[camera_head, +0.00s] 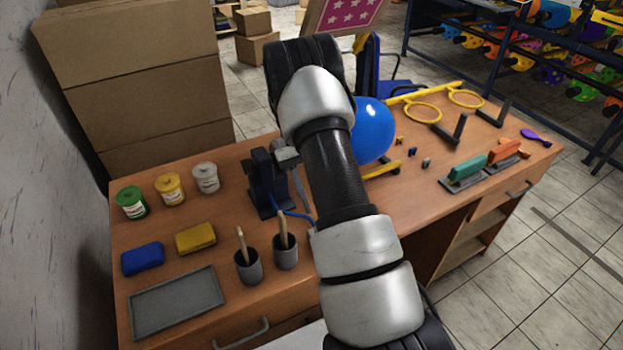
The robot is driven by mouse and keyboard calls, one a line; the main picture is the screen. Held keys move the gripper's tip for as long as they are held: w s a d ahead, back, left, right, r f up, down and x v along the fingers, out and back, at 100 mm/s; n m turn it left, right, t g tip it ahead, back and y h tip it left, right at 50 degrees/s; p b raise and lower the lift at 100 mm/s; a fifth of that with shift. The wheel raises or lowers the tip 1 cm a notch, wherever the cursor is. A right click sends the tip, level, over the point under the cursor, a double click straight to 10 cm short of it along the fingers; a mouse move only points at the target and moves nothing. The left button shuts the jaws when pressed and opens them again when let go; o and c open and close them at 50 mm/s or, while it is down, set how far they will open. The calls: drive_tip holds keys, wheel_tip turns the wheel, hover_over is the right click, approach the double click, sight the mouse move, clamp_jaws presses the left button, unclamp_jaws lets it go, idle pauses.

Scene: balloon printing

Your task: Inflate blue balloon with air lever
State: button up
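The blue balloon (374,131) is round and full-looking, just right of my arm, which covers its left side. What holds it is hidden. A dark blue device (265,188) stands on the table left of my arm. A grey lever-like part (287,156) is at its top, and a blue hose runs from its base behind my arm. I cannot tell for sure that this part is the air lever. My arm crosses the middle of the view, and my gripper is hidden behind it.
The wooden table (225,292) holds paint jars (170,189), sponges (195,238), cups (286,252) and a grey tray (178,302) at left. Yellow rings (423,113), handled tools (466,170) and a purple item (536,138) are at right. Cardboard boxes (140,75) stand behind.

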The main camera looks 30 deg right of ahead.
drive_tip(key=v, duration=1)
drive_tip(key=shift+w+r+b, duration=0.25)
drive_tip(key=shift+r+b, duration=0.05)
drive_tip(key=shift+b, duration=0.05)
